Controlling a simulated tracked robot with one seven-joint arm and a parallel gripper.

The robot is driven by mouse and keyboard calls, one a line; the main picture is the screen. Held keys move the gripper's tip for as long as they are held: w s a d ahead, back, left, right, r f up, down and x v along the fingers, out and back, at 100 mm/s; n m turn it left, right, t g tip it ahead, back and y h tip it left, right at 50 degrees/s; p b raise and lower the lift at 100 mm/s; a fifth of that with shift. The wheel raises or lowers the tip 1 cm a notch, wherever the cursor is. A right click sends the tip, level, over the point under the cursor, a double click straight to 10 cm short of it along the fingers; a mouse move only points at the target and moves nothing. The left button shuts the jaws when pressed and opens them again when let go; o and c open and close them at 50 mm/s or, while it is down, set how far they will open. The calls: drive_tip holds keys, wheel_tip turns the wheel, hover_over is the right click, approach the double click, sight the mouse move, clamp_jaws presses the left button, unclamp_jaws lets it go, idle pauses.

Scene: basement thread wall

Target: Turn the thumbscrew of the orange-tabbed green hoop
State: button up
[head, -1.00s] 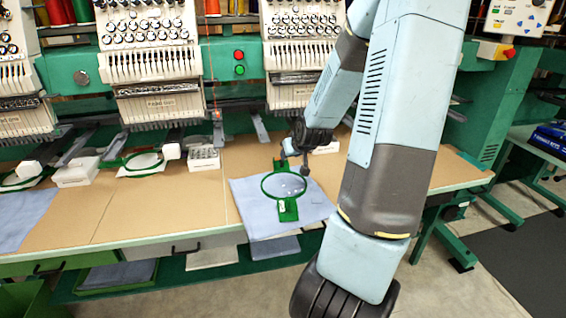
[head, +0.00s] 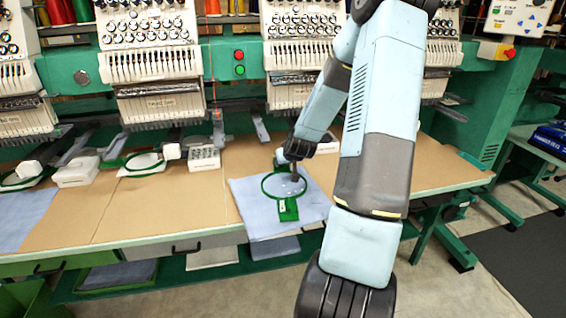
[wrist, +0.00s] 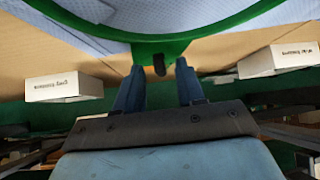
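A green hoop (head: 266,193) lies on a blue cloth on the table, with a green bracket (head: 288,210) at its near side. In the wrist view the hoop's green rim (wrist: 203,37) arches across the top. A small dark thumbscrew (wrist: 159,65) hangs from its green clamp, in line with the gap between my fingertips. My gripper (wrist: 158,76) is open, with one blue-grey finger on each side and no visible contact. In the head view my arm's end hides the hoop's far side.
White labelled boxes stand left (wrist: 64,88) and right (wrist: 280,60) of the gripper in the wrist view. Embroidery heads (head: 150,60) rise behind the table. Another green hoop (head: 144,163) lies to the left.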

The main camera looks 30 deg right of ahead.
drive_tip(key=shift+w+f, duration=0.1)
clamp_jaws()
idle(0.4)
